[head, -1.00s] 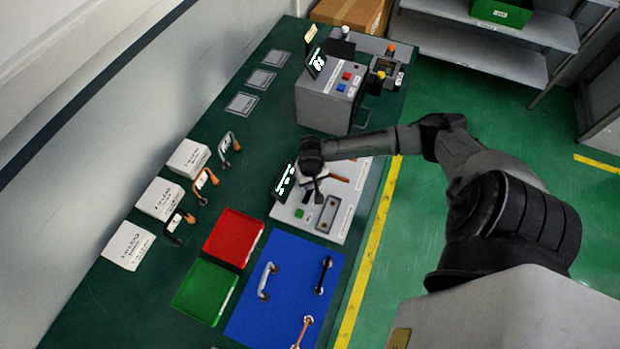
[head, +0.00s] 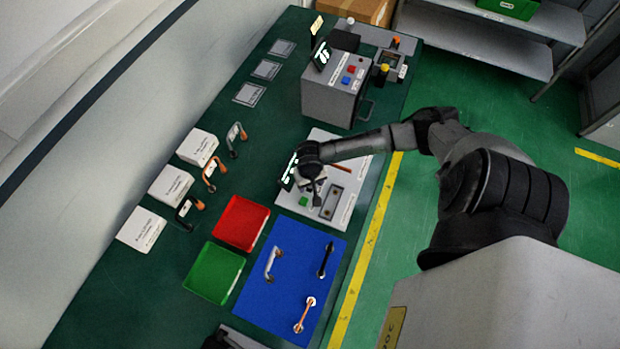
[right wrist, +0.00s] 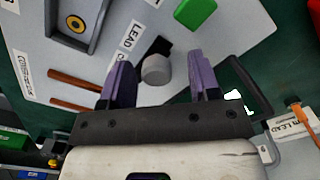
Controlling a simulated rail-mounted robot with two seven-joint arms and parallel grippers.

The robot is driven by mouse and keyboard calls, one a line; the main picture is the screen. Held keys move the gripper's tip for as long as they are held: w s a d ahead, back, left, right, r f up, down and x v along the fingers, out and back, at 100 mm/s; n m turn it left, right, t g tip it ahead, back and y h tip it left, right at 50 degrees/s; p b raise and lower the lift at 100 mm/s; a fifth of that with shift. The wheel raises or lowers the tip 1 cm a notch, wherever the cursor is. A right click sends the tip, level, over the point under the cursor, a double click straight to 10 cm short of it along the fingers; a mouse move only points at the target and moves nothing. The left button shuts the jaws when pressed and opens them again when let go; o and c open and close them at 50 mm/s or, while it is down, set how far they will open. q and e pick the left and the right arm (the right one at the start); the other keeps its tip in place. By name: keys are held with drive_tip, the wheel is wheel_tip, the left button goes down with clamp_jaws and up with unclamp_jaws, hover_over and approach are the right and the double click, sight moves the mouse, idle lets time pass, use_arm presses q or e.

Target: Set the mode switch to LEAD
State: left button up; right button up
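The mode switch is a grey round knob with a black part (right wrist: 156,68) on a light panel; a LEAD label (right wrist: 127,40) is beside it in the right wrist view. My right gripper (right wrist: 158,62) is open, with its two purple fingers apart on either side of the knob and a gap to each. I cannot tell how far the fingertips are above the panel. In the head view my right gripper (head: 313,186) is over the control panel (head: 345,207) and hides the knob.
The panel also carries a green button (right wrist: 195,12), a recessed slot (right wrist: 76,24) and reddish-brown rods (right wrist: 75,80). A small display (head: 288,171) stands at its left edge. A grey machine (head: 332,90) stands behind it. Red (head: 241,223) and green (head: 213,272) trays and a blue mat (head: 290,280) lie in front.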

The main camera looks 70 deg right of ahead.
drive_tip(key=shift+r, duration=0.1)
drive_tip(key=shift+r, duration=0.3)
wheel_tip(320, 180, up, 13)
drive_tip(key=p, duration=0.1)
idle(0.3)
idle(0.4)
